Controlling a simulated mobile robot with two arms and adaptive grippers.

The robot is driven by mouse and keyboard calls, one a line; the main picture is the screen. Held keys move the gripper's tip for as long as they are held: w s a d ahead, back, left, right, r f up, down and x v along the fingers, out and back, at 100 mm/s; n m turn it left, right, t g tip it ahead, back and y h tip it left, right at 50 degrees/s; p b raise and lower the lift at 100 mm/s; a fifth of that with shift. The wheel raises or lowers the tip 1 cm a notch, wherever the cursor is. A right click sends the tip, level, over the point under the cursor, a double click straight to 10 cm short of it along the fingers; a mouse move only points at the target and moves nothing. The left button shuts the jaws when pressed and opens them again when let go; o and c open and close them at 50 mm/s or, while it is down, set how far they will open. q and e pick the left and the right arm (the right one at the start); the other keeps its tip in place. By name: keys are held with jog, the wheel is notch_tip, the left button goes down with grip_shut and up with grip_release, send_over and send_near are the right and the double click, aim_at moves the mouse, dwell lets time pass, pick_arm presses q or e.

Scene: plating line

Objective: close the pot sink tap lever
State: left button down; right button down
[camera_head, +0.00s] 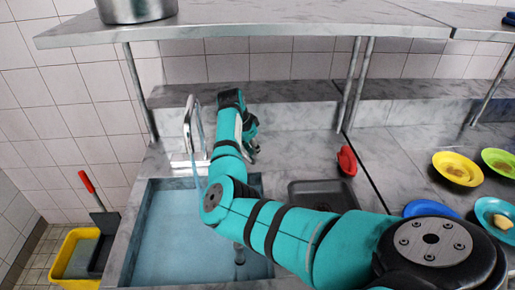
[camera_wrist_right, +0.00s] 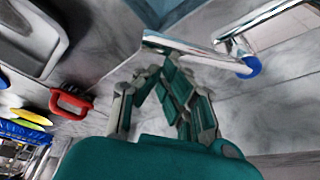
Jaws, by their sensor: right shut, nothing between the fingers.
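The chrome tap (camera_head: 190,128) stands at the back edge of the pot sink (camera_head: 140,235), and a thin blue stream (camera_head: 198,172) runs down from it. My right gripper (camera_head: 250,138) is shut and empty to the right of the tap, above the counter. In the right wrist view its fingers (camera_wrist_right: 162,62) meet close to a long chrome bar (camera_wrist_right: 195,50) of the tap. A blue round part (camera_wrist_right: 248,67) sits at the bar's right end. I cannot tell whether the fingers touch the bar. My left gripper is out of view.
A grey basin (camera_head: 310,192) and a red-handled object (camera_head: 346,160) lie right of the sink. Yellow (camera_head: 457,168) and green (camera_head: 497,160) plates are further right. A shelf (camera_head: 250,25) with a metal pot (camera_head: 137,10) hangs above. A yellow bucket (camera_head: 73,255) stands left.

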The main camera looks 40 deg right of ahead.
aim_at(248, 158)
jog(key=a+m, duration=0.1)
jog(key=a+m+g, duration=0.1)
jog(key=m, duration=0.1)
jog(key=shift+a+f+m+b, duration=0.2)
jog(key=shift+f+m+b, duration=0.1)
jog(key=shift+a, duration=0.45)
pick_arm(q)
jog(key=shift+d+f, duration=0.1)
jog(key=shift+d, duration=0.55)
pick_arm(e)
jog(key=shift+w+a+r, duration=0.1)
jog(key=shift+w+a, duration=0.05)
jog(key=shift+a, duration=0.4)
jog(key=shift+w+a, duration=0.1)
jog(key=shift+a, duration=0.55)
